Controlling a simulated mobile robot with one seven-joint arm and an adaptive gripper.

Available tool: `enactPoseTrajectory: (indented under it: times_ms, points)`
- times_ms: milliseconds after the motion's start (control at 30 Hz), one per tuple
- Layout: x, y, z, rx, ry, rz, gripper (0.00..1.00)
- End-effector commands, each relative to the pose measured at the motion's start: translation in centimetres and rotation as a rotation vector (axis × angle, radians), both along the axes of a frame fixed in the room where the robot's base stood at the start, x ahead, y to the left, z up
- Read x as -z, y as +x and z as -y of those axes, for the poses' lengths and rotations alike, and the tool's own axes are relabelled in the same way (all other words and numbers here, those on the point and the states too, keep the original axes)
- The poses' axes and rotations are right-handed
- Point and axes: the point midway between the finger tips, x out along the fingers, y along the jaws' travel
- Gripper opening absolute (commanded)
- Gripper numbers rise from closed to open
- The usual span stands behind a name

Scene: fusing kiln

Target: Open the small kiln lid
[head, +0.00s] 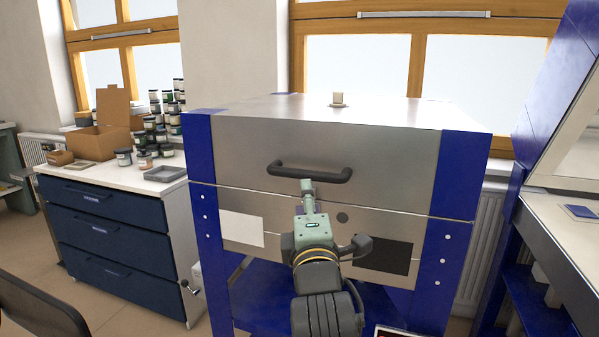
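The small kiln is a steel box with blue corner posts in the middle of the head view. Its lid (390,165) is the upper steel part, down on the lower body (375,228) along a thin seam. A dark bar handle (330,175) is fixed to the lid's front. My gripper (307,184) reaches up from below, with its fingertips at the handle's underside, left of its middle. I cannot tell whether the fingers touch or enclose the bar, or whether they are open or shut. My arm hides part of the lower front.
A blue drawer cabinet (105,240) stands left, with jars (165,115) and a cardboard box (105,125) on top. A blue-framed unit (560,230) stands close at right. A small knob (338,99) sits on the lid's top. A dark chair back (40,310) is at lower left.

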Motion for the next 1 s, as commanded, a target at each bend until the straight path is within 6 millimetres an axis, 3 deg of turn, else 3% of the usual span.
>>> enactPoseTrajectory:
  times_ms: [533,700,1000]
  points:
    - [-1.7,8.6,-0.9,-0.002,0.002,0.0,0.38]
    - [-1.8,9.7,-1.0,-0.004,0.002,0.001,0.38]
    - [-1.8,9.8,-1.0,-0.004,0.003,0.002,0.37]
